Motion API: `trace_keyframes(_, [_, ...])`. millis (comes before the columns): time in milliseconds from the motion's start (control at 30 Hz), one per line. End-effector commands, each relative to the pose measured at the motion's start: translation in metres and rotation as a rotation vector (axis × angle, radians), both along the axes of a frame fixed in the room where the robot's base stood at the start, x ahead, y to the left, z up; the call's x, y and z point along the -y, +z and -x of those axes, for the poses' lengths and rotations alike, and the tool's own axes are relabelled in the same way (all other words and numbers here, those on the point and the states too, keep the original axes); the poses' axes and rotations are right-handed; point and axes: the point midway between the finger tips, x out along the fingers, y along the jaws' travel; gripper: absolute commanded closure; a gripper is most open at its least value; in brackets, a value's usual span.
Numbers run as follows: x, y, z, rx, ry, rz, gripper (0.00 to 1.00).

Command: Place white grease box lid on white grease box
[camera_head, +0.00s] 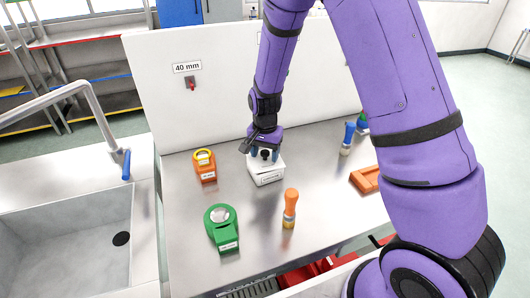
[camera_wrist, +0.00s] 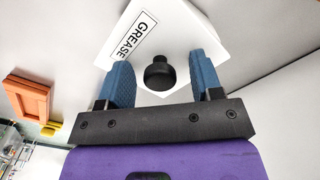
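The white grease box (camera_head: 268,176) stands on the metal worktop below my gripper. Its white lid (camera_wrist: 185,30) with a round black knob (camera_wrist: 160,74) appears to sit on top of it; the seam between them is not clear. A "GREASE" label shows at the upper left in the wrist view. My gripper (camera_head: 264,154) is over the lid, with its blue fingers (camera_wrist: 163,78) on either side of the knob. Gaps show between the knob and both fingers, so the gripper is open and holds nothing. In the head view, the gripper partly covers the lid.
An orange container (camera_head: 204,168) stands left of the box and a green one (camera_head: 221,230) at front left. An orange-handled brush (camera_head: 290,206) stands in front, a blue-handled one (camera_head: 348,138) at right. An orange tray (camera_head: 366,179) lies further right. A white panel rises behind.

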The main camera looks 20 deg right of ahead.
Motion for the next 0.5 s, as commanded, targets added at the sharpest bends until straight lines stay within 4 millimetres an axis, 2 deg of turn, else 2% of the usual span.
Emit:
trace_keyframes(300, [0.000, 0.002, 0.000, 0.001, 0.000, 0.000, 0.40])
trace_keyframes(500, [-0.001, 0.026, -0.001, 0.005, 0.001, -0.001, 0.40])
